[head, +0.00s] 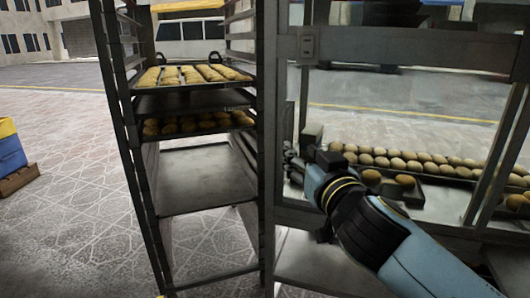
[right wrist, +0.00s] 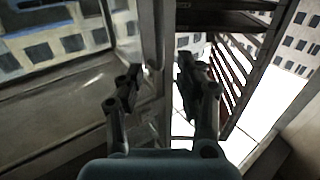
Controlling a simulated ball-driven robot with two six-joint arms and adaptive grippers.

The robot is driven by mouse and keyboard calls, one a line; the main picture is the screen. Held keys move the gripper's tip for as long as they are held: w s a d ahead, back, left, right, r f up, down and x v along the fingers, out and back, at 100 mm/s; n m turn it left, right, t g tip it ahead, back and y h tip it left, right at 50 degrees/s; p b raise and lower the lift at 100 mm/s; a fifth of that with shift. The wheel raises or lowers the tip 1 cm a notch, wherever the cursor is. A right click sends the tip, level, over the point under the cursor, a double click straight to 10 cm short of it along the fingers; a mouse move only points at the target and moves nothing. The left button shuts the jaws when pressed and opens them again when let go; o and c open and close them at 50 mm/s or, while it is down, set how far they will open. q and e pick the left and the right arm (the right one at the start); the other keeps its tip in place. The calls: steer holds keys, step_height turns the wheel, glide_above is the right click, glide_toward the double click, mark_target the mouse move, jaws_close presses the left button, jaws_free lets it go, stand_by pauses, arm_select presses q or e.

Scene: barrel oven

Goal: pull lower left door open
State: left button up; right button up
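The oven (head: 400,50) stands on the right, a metal-framed cabinet with large glass panes. Its lower left glass section (head: 345,105) shows rows of round buns. My right arm reaches in from the lower right, and its gripper (head: 291,160) is at the left upright of this section. In the right wrist view the gripper (right wrist: 160,85) has its two fingers apart, with a vertical metal edge (right wrist: 152,50) between or just beyond them. I cannot tell whether they touch it. No handle shows clearly between the fingers. My left gripper is not in view.
A tall rack (head: 265,120) stands close to the left of the oven, with a tray of long loaves (head: 190,77) and a tray of buns (head: 197,124). A blue and yellow crate (head: 10,150) is at the far left. Paved floor (head: 70,190) is open left of the rack.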

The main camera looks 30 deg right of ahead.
mark_target(286, 139)
steer(key=x, duration=1.1)
steer(key=shift+f+p, duration=0.2)
steer(key=shift+p, duration=0.2)
steer(key=shift+s, duration=0.1)
steer(key=shift+c, duration=0.2)
jaws_close()
steer(key=shift+d+f, duration=0.1)
